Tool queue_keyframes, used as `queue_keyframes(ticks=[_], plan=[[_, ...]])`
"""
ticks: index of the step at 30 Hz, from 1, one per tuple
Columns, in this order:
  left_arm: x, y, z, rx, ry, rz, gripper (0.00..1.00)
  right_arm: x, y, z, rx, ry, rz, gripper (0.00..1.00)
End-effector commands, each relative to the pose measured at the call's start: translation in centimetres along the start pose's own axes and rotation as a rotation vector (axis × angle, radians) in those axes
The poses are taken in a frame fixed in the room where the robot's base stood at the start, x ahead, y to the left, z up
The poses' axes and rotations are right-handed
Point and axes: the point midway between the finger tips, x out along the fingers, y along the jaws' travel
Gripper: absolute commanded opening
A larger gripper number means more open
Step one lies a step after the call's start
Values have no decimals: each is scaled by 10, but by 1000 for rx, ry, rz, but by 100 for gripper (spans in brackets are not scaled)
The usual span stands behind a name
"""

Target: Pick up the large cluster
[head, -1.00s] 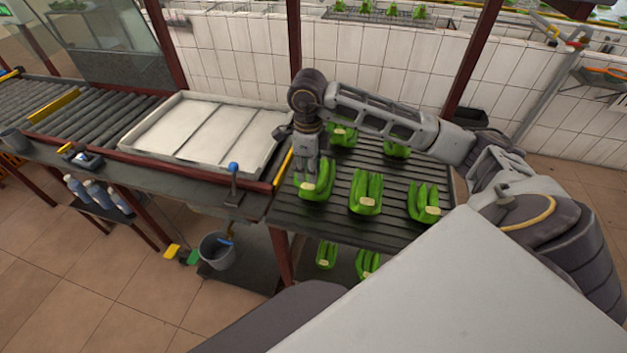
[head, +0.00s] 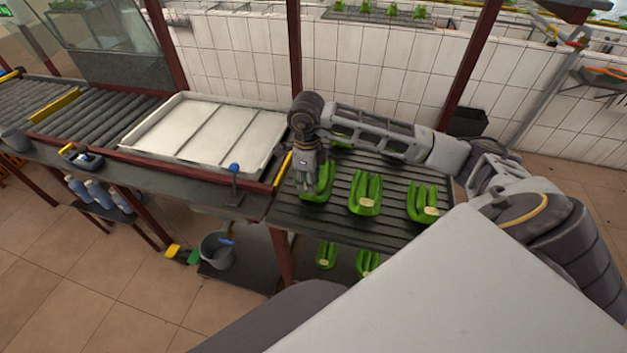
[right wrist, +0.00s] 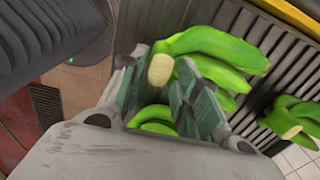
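Several green banana clusters lie on the dark ribbed table. The front row has a left cluster (head: 321,187), a middle cluster (head: 366,194) and a right cluster (head: 424,203). My right gripper (head: 303,187) is low over the left cluster and hides part of it. In the right wrist view, its fingers (right wrist: 165,100) are apart, with green fruit of this cluster (right wrist: 215,48) and its pale cut crown between and just beyond them. I cannot tell whether the fingers touch it. My left gripper is not in view.
A white divided tray (head: 180,111) sits left of the ribbed table (head: 395,228). Back-row clusters are mostly hidden behind my right arm. More bananas (head: 326,254) lie on a lower shelf. A grey bucket (head: 217,251) stands below.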

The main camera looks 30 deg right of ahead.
Motion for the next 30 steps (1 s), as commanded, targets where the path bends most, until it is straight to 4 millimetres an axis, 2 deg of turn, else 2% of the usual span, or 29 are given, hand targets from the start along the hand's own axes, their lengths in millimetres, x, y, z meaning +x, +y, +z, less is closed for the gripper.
queue_keyframes(ticks=[3, 9, 23, 30], plan=[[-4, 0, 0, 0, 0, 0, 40, 12, 0, 0, -1, 2, 2, 32], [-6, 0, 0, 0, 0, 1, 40, 25, 0, 0, 0, 2, 0, 32], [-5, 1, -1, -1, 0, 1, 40, 26, 0, 0, -1, 1, 0, 32], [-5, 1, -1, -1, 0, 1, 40, 26, 0, 0, -1, 1, 0, 2]])
